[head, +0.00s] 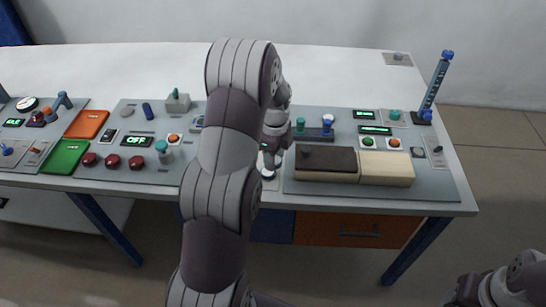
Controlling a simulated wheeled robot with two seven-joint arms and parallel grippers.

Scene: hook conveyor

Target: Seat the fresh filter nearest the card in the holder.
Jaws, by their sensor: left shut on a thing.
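My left gripper (269,168) points down at the front middle of the table, left of a dark brown block (326,158). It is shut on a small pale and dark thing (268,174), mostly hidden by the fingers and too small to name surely. I cannot surely pick out the fresh filters, the card or the holder. An orange flat piece (86,124) and a green flat piece (65,157) lie at the left. My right gripper (462,294) is partly in view at the bottom right, away from the table; its fingers are unclear.
A cream block (386,168) adjoins the dark brown one. Several dark red round pieces (112,161) sit on the left panel. A blue post (437,82) stands at the right. My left arm hides the middle panel.

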